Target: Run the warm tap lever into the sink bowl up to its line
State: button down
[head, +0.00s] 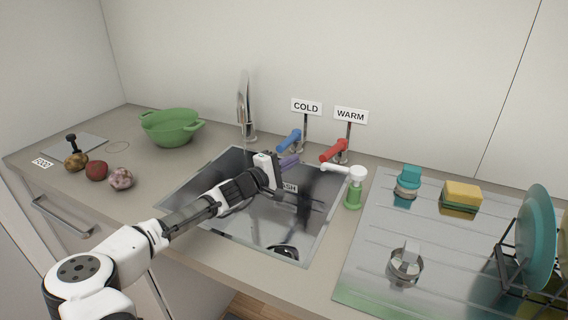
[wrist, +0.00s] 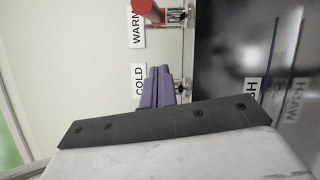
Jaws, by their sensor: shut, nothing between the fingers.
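The warm tap lever (head: 333,151) is red and stands at the back right of the sink, under the WARM sign (head: 350,114). It also shows at the top of the wrist view (wrist: 148,11). The blue cold lever (head: 289,140) is left of it, under the COLD sign (head: 306,107). My gripper (head: 290,161), with purple fingers, is shut and empty over the back of the sink, in front of the levers and apart from the red one.
A chrome spout (head: 246,115) rises behind the sink. A green bottle with a white pump (head: 353,190) stands right of the sink, near the red lever. A green colander (head: 170,127) and several fruits are left. A sponge (head: 462,195) and plate rack (head: 520,260) are right.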

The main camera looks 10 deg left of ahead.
aim_at(322, 160)
jog(key=w+d+r+p, duration=0.1)
jog(key=d+p, duration=0.1)
jog(key=d, duration=0.4)
jog(key=shift+w+d, duration=0.3)
jog(key=shift+w, duration=0.1)
jog(key=p, duration=0.1)
jog(key=s+d+p, duration=0.1)
jog(key=p, duration=0.1)
jog(key=shift+s+d+r, duration=0.15)
jog(key=shift+d+r, duration=0.05)
jog(key=shift+d, duration=0.1)
jog(key=shift+s+d+f, duration=0.1)
jog(key=shift+d+f, duration=0.05)
jog(key=shift+f, duration=0.05)
